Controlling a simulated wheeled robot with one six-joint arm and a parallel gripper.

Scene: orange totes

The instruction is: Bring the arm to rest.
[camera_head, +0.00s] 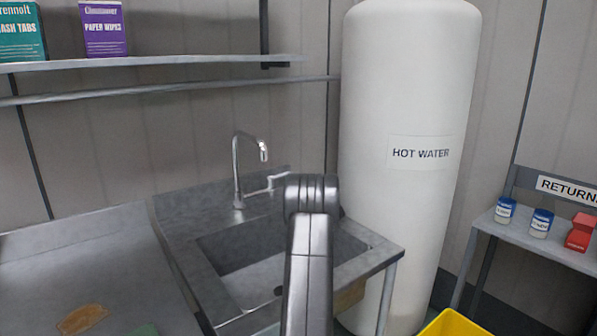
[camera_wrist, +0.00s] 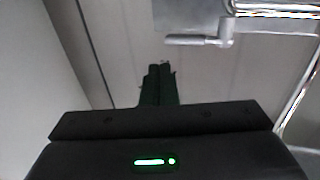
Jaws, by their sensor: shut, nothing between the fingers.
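My gripper (camera_wrist: 160,75) shows in the wrist view as dark fingers close together, shut with nothing between them. A pale panelled wall lies beyond the fingers in that view. In the head view my arm rises from the bottom centre in front of the sink (camera_head: 222,262); the gripper itself cannot be made out there. The tap (camera_head: 237,170) stands behind the sink, left of the arm. Its lever (camera_wrist: 198,40) and part of its metal pipe show at the upper right of the wrist view, apart from the fingers.
A white hot water tank (camera_head: 405,90) stands right of the sink. A wall shelf (camera_head: 180,62) holds two boxes. A returns shelf (camera_head: 545,245) at right bears two jars and a red item. A yellow tote (camera_head: 450,325) is at the lower right. The counter (camera_head: 60,260) is mostly clear.

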